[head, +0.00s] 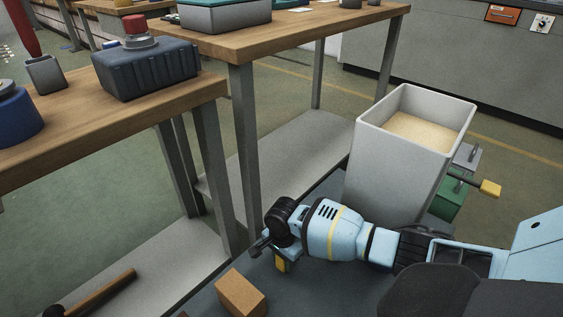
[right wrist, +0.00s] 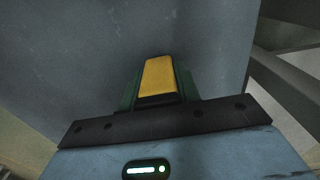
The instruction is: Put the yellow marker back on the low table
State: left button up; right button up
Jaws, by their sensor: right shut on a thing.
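My right gripper (head: 272,252) reaches in from the right, low over a dark grey low surface (head: 325,283) that looks like the low table. It is shut on the yellow marker (head: 281,264), of which only a small yellow part shows in the head view. In the right wrist view the yellow marker (right wrist: 159,77) sits between the green fingers, with the plain grey surface (right wrist: 75,60) beyond it. I cannot tell whether the marker touches the surface. My left gripper is not in view.
An orange-brown block (head: 241,294) lies just in front of the right gripper. A tall grey bin (head: 402,166) of pale grains stands behind the arm, with a green item (head: 449,198) beside it. Wooden workbenches (head: 150,108) with grey legs rise at the left; a hammer (head: 100,295) lies on a lower shelf.

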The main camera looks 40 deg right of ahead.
jog(key=shift+f, duration=0.1)
jog(key=o, duration=0.7)
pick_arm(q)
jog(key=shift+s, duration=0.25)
pick_arm(e)
jog(key=shift+o, duration=0.4)
pick_arm(q)
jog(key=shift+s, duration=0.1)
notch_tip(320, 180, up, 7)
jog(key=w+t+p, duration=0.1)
jog(key=p, duration=0.5)
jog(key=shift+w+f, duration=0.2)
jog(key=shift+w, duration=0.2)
pick_arm(e)
notch_tip(320, 180, up, 12)
jog(key=shift+r, duration=0.15)
